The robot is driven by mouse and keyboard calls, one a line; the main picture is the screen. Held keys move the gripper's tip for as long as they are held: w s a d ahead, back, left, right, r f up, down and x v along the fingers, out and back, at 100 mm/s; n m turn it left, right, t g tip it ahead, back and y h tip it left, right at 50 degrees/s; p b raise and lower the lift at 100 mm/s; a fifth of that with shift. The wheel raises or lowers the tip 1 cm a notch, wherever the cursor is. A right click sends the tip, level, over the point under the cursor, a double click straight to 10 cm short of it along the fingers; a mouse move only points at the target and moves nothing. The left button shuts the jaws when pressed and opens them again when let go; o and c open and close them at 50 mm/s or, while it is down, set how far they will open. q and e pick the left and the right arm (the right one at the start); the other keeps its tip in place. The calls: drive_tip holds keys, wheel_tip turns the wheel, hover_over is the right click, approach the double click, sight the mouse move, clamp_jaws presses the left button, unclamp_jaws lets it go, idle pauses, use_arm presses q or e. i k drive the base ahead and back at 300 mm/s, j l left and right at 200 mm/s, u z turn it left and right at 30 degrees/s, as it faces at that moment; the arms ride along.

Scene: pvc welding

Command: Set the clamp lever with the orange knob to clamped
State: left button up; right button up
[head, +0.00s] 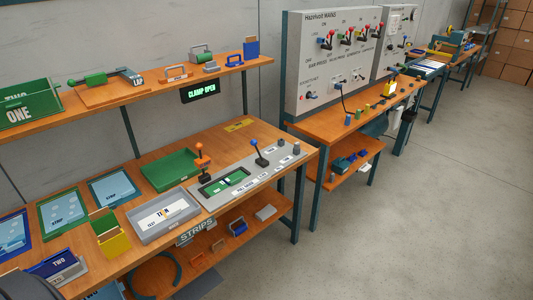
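The clamp lever with the orange knob (200,147) stands roughly upright at the left end of the grey fixture plate (214,200) on the near workbench. A hanging sign (202,91) above the bench reads "CLAMP OPEN" in green letters. A green inset with small pale pieces (228,181) lies in the plate, right of the lever. A second lever with a blue knob (255,143) stands further right on the same plate. Neither gripper is in view.
A grey tray with a white card (161,216) sits left of the plate, and a green tray (171,169) behind it. Blue and green trays and a yellow-green holder stand further left. A shelf (150,88) runs above the bench. The floor at right is clear.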

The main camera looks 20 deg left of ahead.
sight(201, 162)
drive_tip(key=k+j, duration=0.3)
drive_tip(key=k+j+u, duration=0.1)
drive_tip(key=k+j, duration=0.15)
drive_tip(key=j, duration=0.15)
drive_tip(key=u, duration=1.45)
